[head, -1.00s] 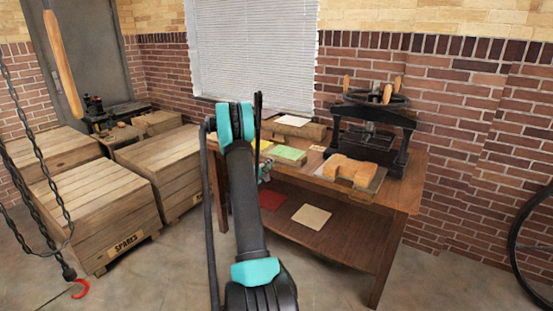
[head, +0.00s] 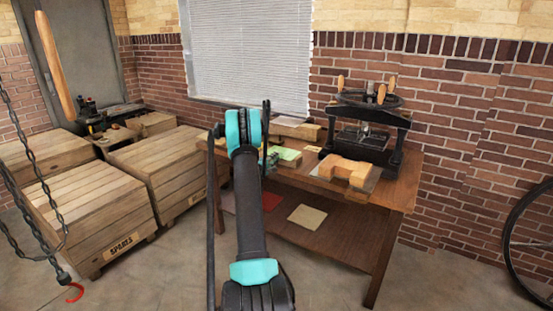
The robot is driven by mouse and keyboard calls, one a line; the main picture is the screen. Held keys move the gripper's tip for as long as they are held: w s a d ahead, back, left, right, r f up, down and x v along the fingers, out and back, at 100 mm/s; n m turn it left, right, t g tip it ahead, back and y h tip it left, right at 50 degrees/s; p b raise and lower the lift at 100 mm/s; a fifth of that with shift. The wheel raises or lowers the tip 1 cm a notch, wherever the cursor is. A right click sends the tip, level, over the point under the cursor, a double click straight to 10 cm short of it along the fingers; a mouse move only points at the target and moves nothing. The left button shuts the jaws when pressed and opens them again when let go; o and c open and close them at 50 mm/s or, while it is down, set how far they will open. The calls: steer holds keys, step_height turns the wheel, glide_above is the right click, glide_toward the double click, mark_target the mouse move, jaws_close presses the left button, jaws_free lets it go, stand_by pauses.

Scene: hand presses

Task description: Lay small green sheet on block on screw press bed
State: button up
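A small green sheet (head: 288,155) lies on the wooden table, partly hidden by my arm. The black screw press (head: 369,125), with a handwheel and wooden handles on top, stands at the table's right end. An orange-brown wooden block (head: 344,169) sits on a grey plate in front of the press frame. Whether anything lies inside the press is too dark and small to tell. My gripper (head: 268,162) is mostly hidden behind my arm, close to the left of the green sheet. Its fingers cannot be made out, nor whether it holds anything.
The wooden table (head: 390,194) has a lower shelf with a cream sheet (head: 307,215) and a partly hidden red sheet. Paper-topped wooden pieces (head: 295,128) lie at the table's back. Large crates (head: 88,208) stand left.

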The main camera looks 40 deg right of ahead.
steer(key=c, duration=0.4)
jaws_close()
steer(key=shift+r, duration=1.55)
steer(key=r+v, duration=0.2)
steer(key=v, duration=2)
steer(key=shift+r, duration=0.4)
